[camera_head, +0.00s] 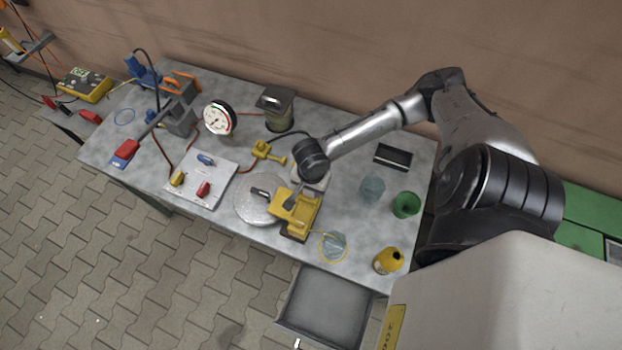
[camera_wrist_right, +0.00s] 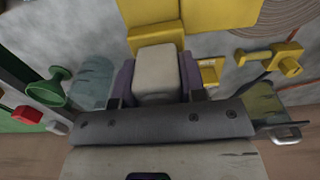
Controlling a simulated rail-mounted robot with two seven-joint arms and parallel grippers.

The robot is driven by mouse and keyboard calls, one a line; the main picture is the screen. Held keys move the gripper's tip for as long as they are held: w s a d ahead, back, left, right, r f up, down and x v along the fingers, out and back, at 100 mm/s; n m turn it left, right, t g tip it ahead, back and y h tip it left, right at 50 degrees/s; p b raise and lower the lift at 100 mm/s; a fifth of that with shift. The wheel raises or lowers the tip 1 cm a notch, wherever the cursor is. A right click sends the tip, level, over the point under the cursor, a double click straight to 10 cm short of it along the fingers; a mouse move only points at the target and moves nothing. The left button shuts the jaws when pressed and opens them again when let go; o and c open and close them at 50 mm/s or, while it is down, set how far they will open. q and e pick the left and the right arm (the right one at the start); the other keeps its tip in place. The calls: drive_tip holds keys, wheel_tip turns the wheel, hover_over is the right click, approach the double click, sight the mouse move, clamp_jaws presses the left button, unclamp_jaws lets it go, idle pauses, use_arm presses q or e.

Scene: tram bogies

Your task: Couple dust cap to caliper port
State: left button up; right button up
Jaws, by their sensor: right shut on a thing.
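The yellow caliper (camera_head: 300,208) sits on the grey table beside a round metal disc (camera_head: 250,212). Yellow blocks of the caliper (camera_wrist_right: 190,14) show at the top of the right wrist view. My right gripper (camera_wrist_right: 157,78) is shut on a pale grey block-shaped piece, which I take for the dust cap (camera_wrist_right: 157,72). The piece is right at the caliper's near yellow side; I cannot tell whether they touch. In the head view my right gripper (camera_head: 293,196) is over the caliper and hides part of it. The port cannot be made out. My left gripper is not in view.
A yellow fitting (camera_head: 265,153), a gauge (camera_head: 219,118) and a white plate with coloured handles (camera_head: 200,178) stand to the left. An open drawer (camera_head: 325,304) juts out in front.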

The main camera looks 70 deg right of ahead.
drive_tip(key=o, duration=0.9)
drive_tip(key=shift+o, duration=0.3)
wheel_tip(320, 180, up, 12)
drive_tip(key=shift+r+p, duration=0.15)
drive_tip(key=shift+p, duration=1)
drive_tip(key=shift+r, duration=0.7)
